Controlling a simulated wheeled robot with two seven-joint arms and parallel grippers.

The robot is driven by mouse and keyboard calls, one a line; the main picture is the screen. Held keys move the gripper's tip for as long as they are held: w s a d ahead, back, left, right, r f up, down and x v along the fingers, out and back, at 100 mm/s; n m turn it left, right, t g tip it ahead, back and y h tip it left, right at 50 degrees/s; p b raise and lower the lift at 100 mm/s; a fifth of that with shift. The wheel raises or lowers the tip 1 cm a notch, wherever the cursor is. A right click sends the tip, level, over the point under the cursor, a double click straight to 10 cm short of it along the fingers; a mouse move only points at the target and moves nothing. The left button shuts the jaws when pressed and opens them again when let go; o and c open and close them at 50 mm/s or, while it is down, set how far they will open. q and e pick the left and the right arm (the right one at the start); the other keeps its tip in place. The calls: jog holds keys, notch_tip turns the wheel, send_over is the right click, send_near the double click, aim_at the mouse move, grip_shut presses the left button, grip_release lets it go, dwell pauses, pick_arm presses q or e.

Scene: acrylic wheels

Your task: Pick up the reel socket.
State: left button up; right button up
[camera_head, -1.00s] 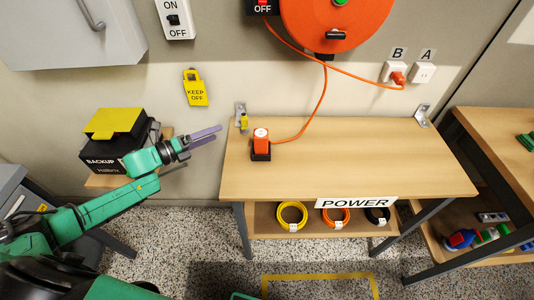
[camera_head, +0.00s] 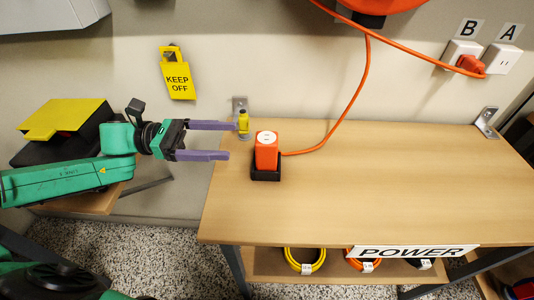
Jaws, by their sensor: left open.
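The reel socket (camera_head: 266,152) is an orange block with a white outlet face on top. It stands upright in a black holder (camera_head: 266,174) on the left part of the wooden table (camera_head: 370,190). An orange cable (camera_head: 352,100) runs from its right side up to the orange reel (camera_head: 375,4) on the wall. My left gripper (camera_head: 229,140) is open and empty, to the left of the socket, its two purple fingers pointing right towards it. The fingers are apart from the socket. My right gripper is not in view.
A small yellow object (camera_head: 243,122) stands at the table's back left, close to my upper finger. A yellow KEEP OFF tag (camera_head: 177,80) hangs on the wall. An orange plug (camera_head: 470,66) sits in wall outlet B. The table's middle and right are clear.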

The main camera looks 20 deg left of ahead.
aim_at(256, 140)
pick_arm(q)
jog(key=x, duration=0.5)
jog(key=p+x, duration=0.1)
jog(key=x, duration=0.1)
jog(key=shift+d+r, duration=0.25)
jog(key=shift+d, duration=0.05)
jog(key=p+x, duration=0.1)
jog(key=x, duration=0.4)
jog(key=shift+s+d, duration=0.15)
grip_shut()
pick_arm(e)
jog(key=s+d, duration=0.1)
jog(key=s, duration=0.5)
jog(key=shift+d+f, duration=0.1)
pick_arm(q)
notch_tip(256, 140, up, 20)
jog(key=p, duration=0.2)
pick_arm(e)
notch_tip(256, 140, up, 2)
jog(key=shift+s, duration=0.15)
